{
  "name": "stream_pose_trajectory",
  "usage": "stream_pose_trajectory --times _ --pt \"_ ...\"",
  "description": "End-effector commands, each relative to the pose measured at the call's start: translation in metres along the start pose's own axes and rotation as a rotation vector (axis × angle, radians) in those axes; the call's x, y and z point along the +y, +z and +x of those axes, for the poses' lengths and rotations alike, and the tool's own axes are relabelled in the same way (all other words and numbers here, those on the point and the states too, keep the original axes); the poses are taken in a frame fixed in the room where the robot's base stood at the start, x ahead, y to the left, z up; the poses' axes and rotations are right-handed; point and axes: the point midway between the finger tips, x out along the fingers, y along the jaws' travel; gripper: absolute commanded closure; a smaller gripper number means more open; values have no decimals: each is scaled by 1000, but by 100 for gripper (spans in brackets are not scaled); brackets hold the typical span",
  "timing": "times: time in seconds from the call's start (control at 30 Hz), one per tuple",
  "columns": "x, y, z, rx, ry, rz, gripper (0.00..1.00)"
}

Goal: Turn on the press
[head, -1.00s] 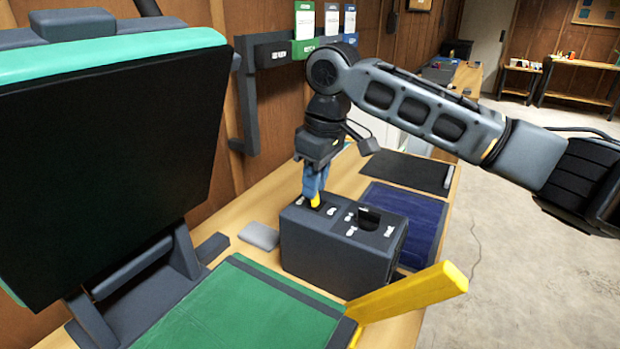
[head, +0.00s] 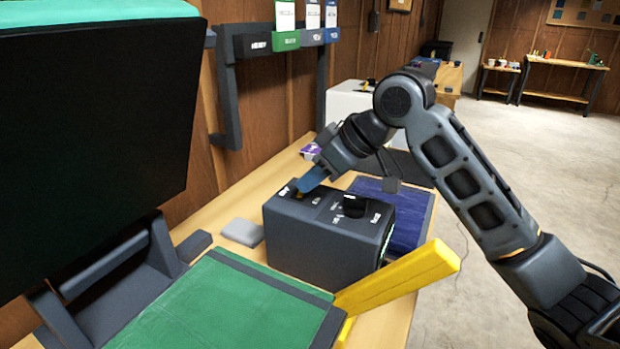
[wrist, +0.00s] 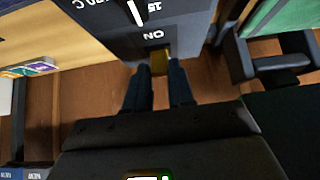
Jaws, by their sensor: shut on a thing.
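The press has a raised dark upper plate (head: 90,120), a green lower pad (head: 215,305) and a yellow handle (head: 400,278). Its dark grey control box (head: 320,240) stands beside the pad, with a black knob (head: 355,206) on top. My gripper (head: 303,187) leans over the left end of the box top, its blue fingers shut on a small yellow switch. In the wrist view the yellow switch (wrist: 160,62) sits between the fingertips, just beside the "ON" label (wrist: 153,34). My fingers hide most of the switch in the head view.
A grey block (head: 242,232) lies left of the box on the wooden bench. A blue mat (head: 412,213) lies behind and right of it. A wall rack (head: 255,44) with coloured holders hangs behind. The floor at right is clear.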

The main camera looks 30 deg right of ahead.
Motion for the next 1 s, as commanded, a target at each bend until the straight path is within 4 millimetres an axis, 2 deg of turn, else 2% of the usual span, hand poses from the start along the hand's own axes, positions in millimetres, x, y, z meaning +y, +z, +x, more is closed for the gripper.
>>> stream_pose_trajectory --times 0.37,0.4,0.67,0.87,1.0 --pt "-4 1 3 3 -8 -3 100" --pt "-4 1 3 3 -8 -3 76" --pt "-2 0 2 3 -5 -2 51" --pt "-1 0 1 4 -3 -1 51" --pt "-1 0 -6 6 -1 -1 51"
